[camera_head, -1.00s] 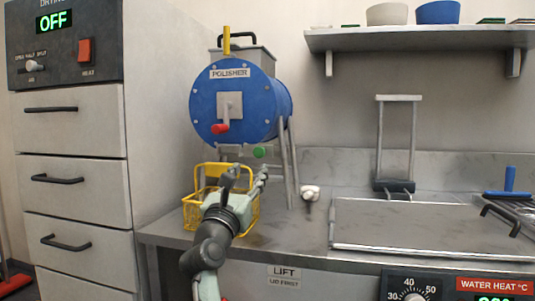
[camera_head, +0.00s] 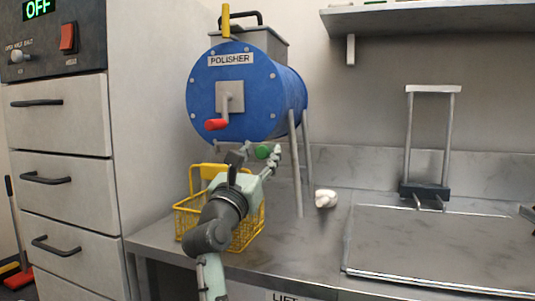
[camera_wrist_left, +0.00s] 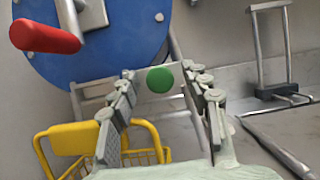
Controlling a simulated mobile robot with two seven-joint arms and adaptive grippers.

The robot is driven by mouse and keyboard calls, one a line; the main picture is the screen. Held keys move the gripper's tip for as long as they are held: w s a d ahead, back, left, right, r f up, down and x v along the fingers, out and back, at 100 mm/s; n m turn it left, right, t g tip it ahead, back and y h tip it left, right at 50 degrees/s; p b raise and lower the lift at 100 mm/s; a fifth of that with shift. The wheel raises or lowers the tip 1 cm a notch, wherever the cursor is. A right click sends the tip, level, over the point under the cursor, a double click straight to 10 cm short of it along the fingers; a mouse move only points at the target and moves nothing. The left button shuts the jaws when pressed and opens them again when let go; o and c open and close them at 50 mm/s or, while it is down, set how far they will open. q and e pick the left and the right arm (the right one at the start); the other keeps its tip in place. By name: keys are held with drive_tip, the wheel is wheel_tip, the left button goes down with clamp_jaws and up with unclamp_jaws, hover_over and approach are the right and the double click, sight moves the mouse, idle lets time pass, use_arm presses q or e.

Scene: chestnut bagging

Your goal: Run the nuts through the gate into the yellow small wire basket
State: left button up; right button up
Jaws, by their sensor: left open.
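The blue polisher drum (camera_head: 240,95) stands on metal legs over the counter, with a red-handled crank (camera_head: 216,124) on its front. A green knob (camera_head: 263,152) sits low under the drum; it also shows in the left wrist view (camera_wrist_left: 160,79). The yellow wire basket (camera_head: 187,218) stands on the counter under the drum, partly hidden by my left arm. My left gripper (camera_head: 262,157) is open above the basket, with the green knob appearing between its fingers in the left wrist view. Whether the fingers touch the knob is unclear. No nuts are visible. My right gripper is out of view.
A drawer cabinet (camera_head: 60,130) with a dryer panel stands at the left. A white object (camera_head: 325,198) lies on the counter right of the polisher legs. A flat metal lid (camera_head: 440,250) and an upright frame (camera_head: 407,140) are at the right. A shelf (camera_head: 430,18) hangs above.

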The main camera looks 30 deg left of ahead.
use_arm(q)
clamp_jaws()
idle(0.4)
drive_tip(key=shift+r, duration=0.1)
